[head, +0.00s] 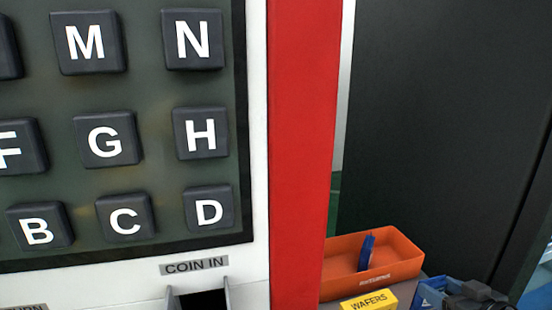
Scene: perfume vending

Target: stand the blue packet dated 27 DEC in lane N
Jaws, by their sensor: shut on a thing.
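My gripper (478,294) is the dark shape at the bottom right, partly cut off by the frame edge. A blue thing (431,293) with a white mark shows at its left side. I cannot tell if this is a packet or part of a tray, and no date can be read on it. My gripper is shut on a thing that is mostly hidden. Another blue packet (366,252) stands upright in the orange bin (395,271); its date cannot be read. The key marked N (192,39) is at the top right of the keypad. Lane N itself is out of view.
The vending machine's keypad panel (160,180) fills the left, with a red edge strip (303,150) beside it. A coin slot (200,298) is below. A yellow WAFERS label (370,301) is in front of the orange bin. A dark panel (440,130) stands behind.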

